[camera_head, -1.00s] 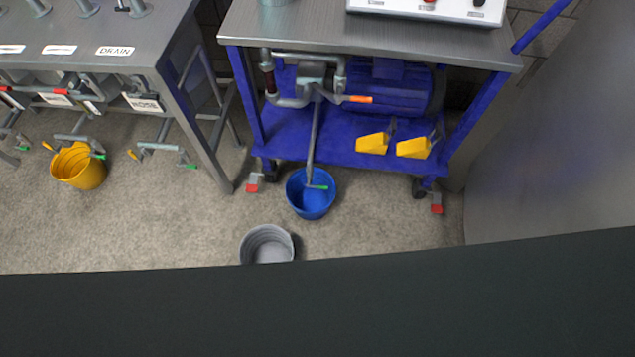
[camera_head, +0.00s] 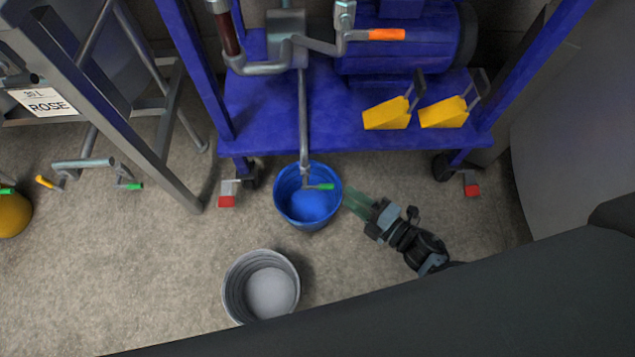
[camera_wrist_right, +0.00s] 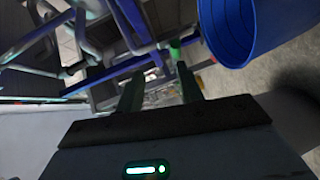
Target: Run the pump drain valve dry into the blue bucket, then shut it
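The pump drain valve (camera_head: 305,172) sits at the low end of a grey pipe coming down from the pump. Its green handle (camera_head: 321,186) points right, over the blue bucket (camera_head: 283,208). The bucket stands on the floor under the pipe end. I cannot tell whether liquid is running or lies in it. My right gripper (camera_head: 352,201) is just right of the bucket, its fingers pointing at the green handle. In the right wrist view the fingers are apart and empty, with the green handle (camera_wrist_right: 176,44) beyond their tips and the bucket (camera_wrist_right: 243,35) at upper right. My left gripper is out of view.
A grey bucket (camera_head: 234,292) stands on the floor in front. The blue pump cart (camera_head: 265,125) has an orange handle (camera_head: 386,34), yellow wedges (camera_head: 387,115) and red-tipped castor pedals. A steel stand with a ROSE label (camera_head: 45,103) and a yellow bucket (camera_head: 13,218) are left. A large tank is right.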

